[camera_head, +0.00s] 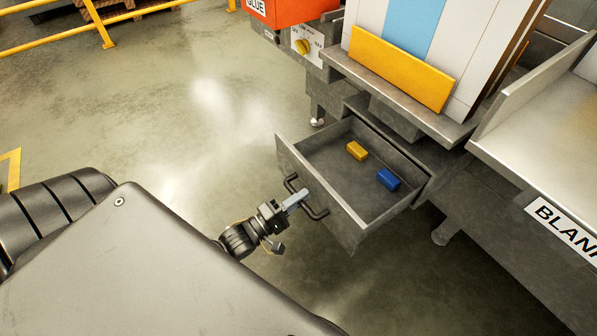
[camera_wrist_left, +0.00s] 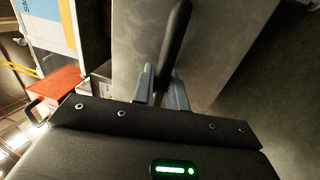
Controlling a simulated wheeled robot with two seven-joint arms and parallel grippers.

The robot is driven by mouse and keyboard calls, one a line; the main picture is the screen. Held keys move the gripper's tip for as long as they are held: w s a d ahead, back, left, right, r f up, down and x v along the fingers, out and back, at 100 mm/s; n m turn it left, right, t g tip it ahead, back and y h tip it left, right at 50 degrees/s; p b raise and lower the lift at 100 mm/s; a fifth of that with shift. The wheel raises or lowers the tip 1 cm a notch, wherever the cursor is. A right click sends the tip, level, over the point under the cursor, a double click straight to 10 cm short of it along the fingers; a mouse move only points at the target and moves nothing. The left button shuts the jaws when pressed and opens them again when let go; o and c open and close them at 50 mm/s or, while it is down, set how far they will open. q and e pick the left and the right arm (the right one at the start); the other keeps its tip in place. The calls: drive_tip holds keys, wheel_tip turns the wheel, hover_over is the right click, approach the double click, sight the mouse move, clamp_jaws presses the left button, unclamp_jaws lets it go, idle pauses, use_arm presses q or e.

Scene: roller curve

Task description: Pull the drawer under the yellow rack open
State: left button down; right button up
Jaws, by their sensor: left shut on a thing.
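The grey metal drawer (camera_head: 335,185) stands pulled out below the yellow rack (camera_head: 400,68) in the head view. A yellow block (camera_head: 357,151) and a blue block (camera_head: 388,179) lie inside it. My left gripper (camera_head: 297,200) is at the drawer front, shut on the dark bar handle (camera_head: 318,213). In the left wrist view the handle (camera_wrist_left: 177,40) runs between the two fingers of my left gripper (camera_wrist_left: 161,85), with the drawer front (camera_wrist_left: 135,45) behind it. My right gripper is not in view.
A metal table marked "BLAN" (camera_head: 550,100) is at the right. The floor (camera_head: 190,110) left of the drawer is clear, up to yellow railings (camera_head: 100,25).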

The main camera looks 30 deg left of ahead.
use_arm(q)
drive_tip(key=c, duration=1.5)
unclamp_jaws()
drive_tip(key=shift+a, duration=0.1)
drive_tip(key=shift+v, duration=5.35)
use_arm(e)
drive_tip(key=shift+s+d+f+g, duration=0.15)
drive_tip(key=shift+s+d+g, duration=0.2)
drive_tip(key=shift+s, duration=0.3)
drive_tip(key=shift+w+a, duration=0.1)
